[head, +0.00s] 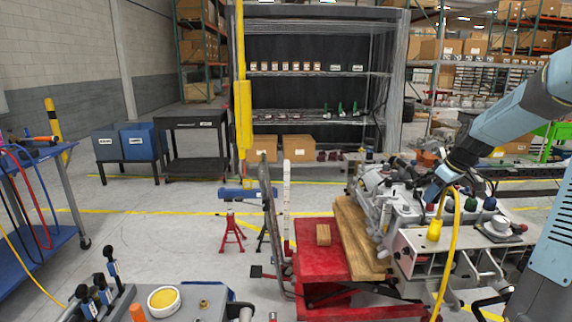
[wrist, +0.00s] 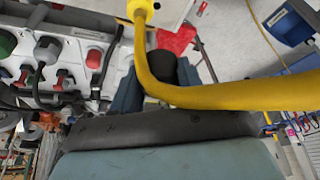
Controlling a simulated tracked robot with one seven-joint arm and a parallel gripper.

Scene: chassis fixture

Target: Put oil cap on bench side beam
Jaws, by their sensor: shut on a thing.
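In the wrist view, my gripper (wrist: 158,84) has its two blue-grey fingers closed around a dark round thing, which looks like the oil cap (wrist: 164,66). A yellow hose crosses in front and hides part of it. In the head view, my gripper (head: 433,190) is low over the bench, beside the grey metal castings; the cap cannot be made out there. I cannot tell whether the cap touches anything.
A yellow hose with a yellow fitting (head: 434,230) hangs right in front of my gripper. Green, white and red knobs (wrist: 94,58) stand on the pale bench. A wooden board (head: 358,240) and red cart (head: 318,262) are left of the bench.

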